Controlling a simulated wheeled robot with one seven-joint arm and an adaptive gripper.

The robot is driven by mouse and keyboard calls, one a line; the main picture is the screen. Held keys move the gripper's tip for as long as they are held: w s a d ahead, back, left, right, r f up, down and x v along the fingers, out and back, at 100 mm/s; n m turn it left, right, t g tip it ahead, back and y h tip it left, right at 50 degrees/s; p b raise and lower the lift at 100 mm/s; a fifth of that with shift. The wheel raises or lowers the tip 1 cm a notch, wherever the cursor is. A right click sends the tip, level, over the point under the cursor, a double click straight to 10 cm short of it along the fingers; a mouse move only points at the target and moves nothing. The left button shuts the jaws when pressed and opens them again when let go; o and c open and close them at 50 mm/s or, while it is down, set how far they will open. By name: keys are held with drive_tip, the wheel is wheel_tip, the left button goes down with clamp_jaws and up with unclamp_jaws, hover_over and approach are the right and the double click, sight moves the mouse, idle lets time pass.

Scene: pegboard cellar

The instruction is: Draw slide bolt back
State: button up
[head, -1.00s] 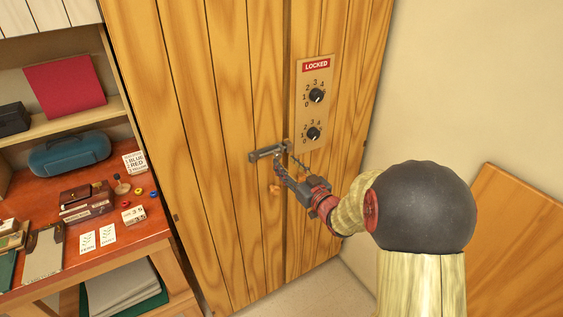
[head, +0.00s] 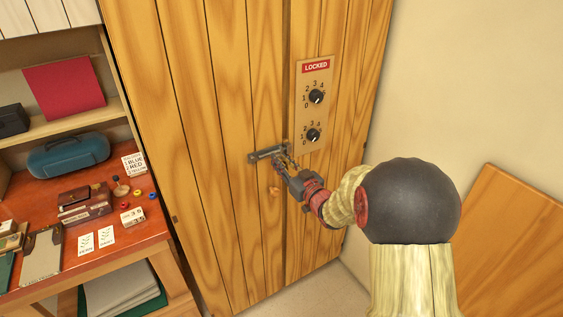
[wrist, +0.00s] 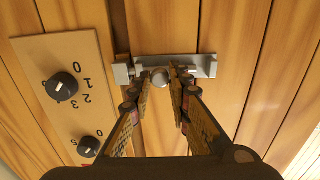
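The grey slide bolt (head: 265,154) is mounted flat on the wooden cabinet door, next to the door seam. In the wrist view the bolt's plate (wrist: 204,66) runs across the planks, with a keeper (wrist: 122,73) at its left end by the seam. A round knob (wrist: 160,78) sticks out from the bolt toward me. My gripper (wrist: 160,74) is at the bolt, with one fingertip on each side of the knob. The fingers look apart, and a firm grip does not show. In the head view my gripper (head: 281,160) partly hides the bolt's right end.
A panel (head: 316,80) with a LOCKED sign and two dials is just above and right of the bolt. A cluttered red-topped desk (head: 130,242) stands at left. A wooden board (head: 510,240) leans at the right wall.

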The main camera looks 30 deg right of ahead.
sight(261, 158)
clamp_jaws()
drive_tip(key=shift+a, duration=0.1)
idle(0.3)
drive_tip(key=a+b, duration=0.1)
drive_tip(key=a, duration=0.3)
drive_tip(key=shift+s+a, duration=0.1)
drive_tip(key=shift+a, duration=0.2)
drive_tip(key=o, duration=0.6)
unclamp_jaws()
drive_tip(key=shift+a, duration=0.15)
drive_tip(key=shift+c, duration=0.2)
drive_tip(key=shift+o, duration=0.2)
